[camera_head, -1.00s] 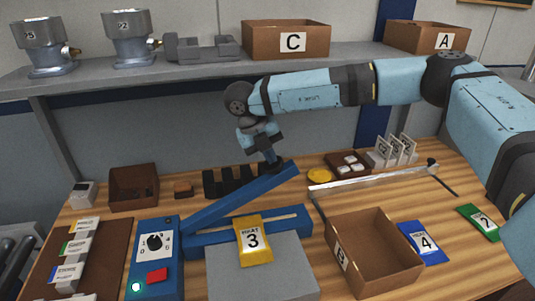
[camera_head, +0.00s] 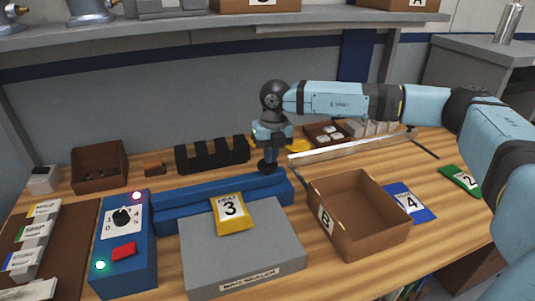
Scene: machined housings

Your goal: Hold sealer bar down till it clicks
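The bag sealer (camera_head: 243,262) is a grey and blue machine on the wooden bench. Its blue sealer bar (camera_head: 222,187) lies low, close to level, across the back of the sealer. On the blue control box, a pink-red light (camera_head: 137,195) and a green light (camera_head: 100,265) glow. My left gripper is not in view.
An open brown box marked B (camera_head: 335,242) stands right of the sealer, beside blue bag 4 (camera_head: 409,202) and green bag 2 (camera_head: 461,181). A black slotted rack (camera_head: 212,153) stands behind the bar. A brown bin (camera_head: 100,167) is at the left.

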